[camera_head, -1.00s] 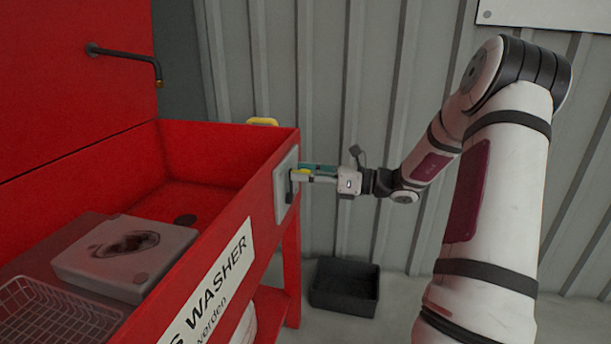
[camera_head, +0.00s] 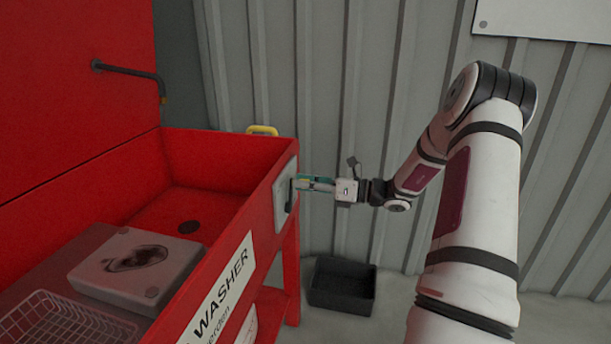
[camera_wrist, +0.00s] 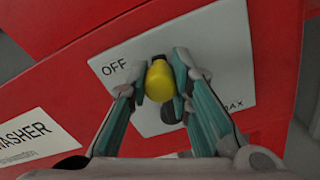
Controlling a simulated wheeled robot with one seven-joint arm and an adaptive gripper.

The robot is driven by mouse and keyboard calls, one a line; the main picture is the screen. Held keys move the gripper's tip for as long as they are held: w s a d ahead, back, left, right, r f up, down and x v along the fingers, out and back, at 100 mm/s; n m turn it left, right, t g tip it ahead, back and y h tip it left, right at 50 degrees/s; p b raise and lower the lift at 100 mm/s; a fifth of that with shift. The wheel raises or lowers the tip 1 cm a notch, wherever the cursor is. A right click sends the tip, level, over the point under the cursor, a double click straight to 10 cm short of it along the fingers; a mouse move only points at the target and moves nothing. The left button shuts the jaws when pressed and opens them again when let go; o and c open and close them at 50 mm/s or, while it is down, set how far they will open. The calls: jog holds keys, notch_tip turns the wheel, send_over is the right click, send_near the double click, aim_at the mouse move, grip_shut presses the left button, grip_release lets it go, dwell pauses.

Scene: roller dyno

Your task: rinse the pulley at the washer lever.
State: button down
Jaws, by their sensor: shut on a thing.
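The red washer (camera_head: 225,160) stands at the left, with a pale control plate (camera_head: 285,192) on its right end. In the wrist view this plate (camera_wrist: 115,55) reads "OFF" at upper left and ends in "AX" at right. The washer lever's yellow knob (camera_wrist: 160,82) sits between my fingertips, over a dark round part. My gripper (camera_head: 312,184) reaches the plate from the right and is shut on the knob; it also shows in the wrist view (camera_wrist: 159,75). I cannot make out a pulley in either view.
A bent dark spout (camera_head: 135,74) is on the back panel above the basin. A grey block with a dark oval patch (camera_head: 137,258) and a wire basket (camera_head: 60,325) are at the washer's left. A black bin (camera_head: 342,286) stands on the floor by the corrugated wall.

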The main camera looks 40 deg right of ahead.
jog(key=shift+w+d+f+m+p, duration=0.1)
jog(key=shift+w+d+m+p, duration=0.2)
jog(key=shift+m+p, duration=0.5)
jog(key=c, duration=1.4)
grip_release()
jog(key=shift+s+d, duration=0.1)
jog(key=v, duration=1.2)
